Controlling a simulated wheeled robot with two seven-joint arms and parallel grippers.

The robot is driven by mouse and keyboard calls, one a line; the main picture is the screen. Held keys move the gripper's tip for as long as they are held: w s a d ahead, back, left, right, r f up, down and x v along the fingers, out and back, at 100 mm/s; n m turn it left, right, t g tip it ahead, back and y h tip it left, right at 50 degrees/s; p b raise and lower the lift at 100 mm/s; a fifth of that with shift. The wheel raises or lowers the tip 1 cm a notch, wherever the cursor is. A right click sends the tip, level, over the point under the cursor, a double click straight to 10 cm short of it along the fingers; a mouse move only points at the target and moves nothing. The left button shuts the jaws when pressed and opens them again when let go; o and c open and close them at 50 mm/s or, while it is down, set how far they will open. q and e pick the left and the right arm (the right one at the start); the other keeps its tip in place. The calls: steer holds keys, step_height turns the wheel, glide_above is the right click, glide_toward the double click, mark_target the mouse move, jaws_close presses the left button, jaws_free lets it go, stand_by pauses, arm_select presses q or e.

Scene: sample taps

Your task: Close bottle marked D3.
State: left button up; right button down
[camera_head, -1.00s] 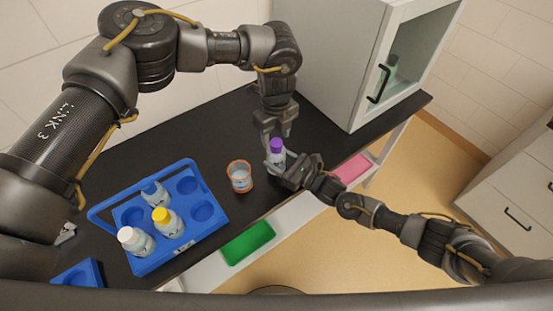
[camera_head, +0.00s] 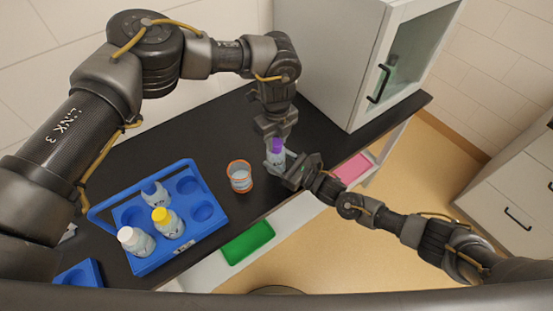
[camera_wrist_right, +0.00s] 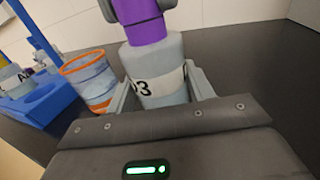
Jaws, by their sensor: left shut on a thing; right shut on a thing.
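The bottle marked D3 (camera_wrist_right: 156,75) stands upright in the right wrist view, grey with a white label. My right gripper (camera_head: 279,166) is shut around its body, one finger on each side. A purple cap (camera_wrist_right: 147,28) sits at the top of the bottle; it also shows in the head view (camera_head: 278,144). I cannot tell how tightly it is on. My left gripper (camera_head: 277,136) comes down from above and is shut on the purple cap. Its fingers hide part of the cap.
An orange-rimmed beaker (camera_head: 239,177) stands left of the bottle. A blue rack (camera_head: 217,219) holds a white-capped bottle (camera_head: 136,241), a yellow-capped bottle (camera_head: 167,222) and another bottle (camera_head: 154,193). A white cabinet (camera_head: 335,60) stands behind. Green (camera_head: 248,242) and pink (camera_head: 353,168) trays lie below the bench edge.

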arm_select(q)
steer(key=o, duration=1.1)
arm_select(e)
steer(key=shift+s+f, duration=0.15)
steer(key=shift+f, duration=0.15)
arm_select(q)
steer(key=shift+o, duration=0.2)
step_height(320, 180, up, 12)
steer(key=shift+s, duration=0.1)
arm_select(e)
steer(key=c, duration=1)
jaws_free()
steer(key=o, duration=0.5)
steer(key=shift+r, duration=0.1)
steer(key=shift+r, duration=0.1)
